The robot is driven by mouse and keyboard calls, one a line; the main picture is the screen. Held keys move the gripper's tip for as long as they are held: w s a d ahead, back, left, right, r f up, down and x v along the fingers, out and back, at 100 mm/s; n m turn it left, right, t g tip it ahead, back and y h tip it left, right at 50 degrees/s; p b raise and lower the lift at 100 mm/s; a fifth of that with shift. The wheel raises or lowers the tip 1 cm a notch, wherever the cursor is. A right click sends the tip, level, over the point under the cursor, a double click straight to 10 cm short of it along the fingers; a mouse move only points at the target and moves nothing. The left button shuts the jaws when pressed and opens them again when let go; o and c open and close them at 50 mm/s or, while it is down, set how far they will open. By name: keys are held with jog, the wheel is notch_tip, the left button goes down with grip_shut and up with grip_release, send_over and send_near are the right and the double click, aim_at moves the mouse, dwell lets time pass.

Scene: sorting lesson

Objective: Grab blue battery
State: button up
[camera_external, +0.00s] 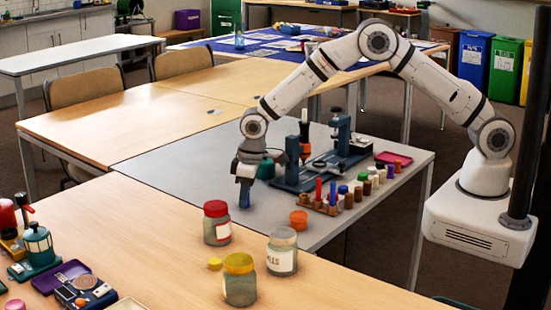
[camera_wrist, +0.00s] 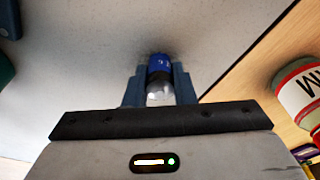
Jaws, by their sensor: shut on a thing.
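The blue battery (camera_wrist: 160,64) shows in the wrist view as a small cylinder with a blue wrap and a silvery end. It sits between the two blue fingers of my gripper (camera_wrist: 159,85), which are shut on it. In the external view my gripper (camera_external: 244,190) points down at the front left part of the grey table (camera_external: 170,170). The battery is mostly hidden by the fingers there. I cannot tell whether the battery touches the table top.
A red-lidded jar (camera_external: 217,223) stands close in front of my gripper, with a clear jar (camera_external: 282,252) and a yellow-lidded jar (camera_external: 239,280) nearby. A blue stand (camera_external: 290,180) and a rack of vials (camera_external: 340,203) are to the right. The grey table's left side is clear.

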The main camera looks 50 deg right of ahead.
grip_shut()
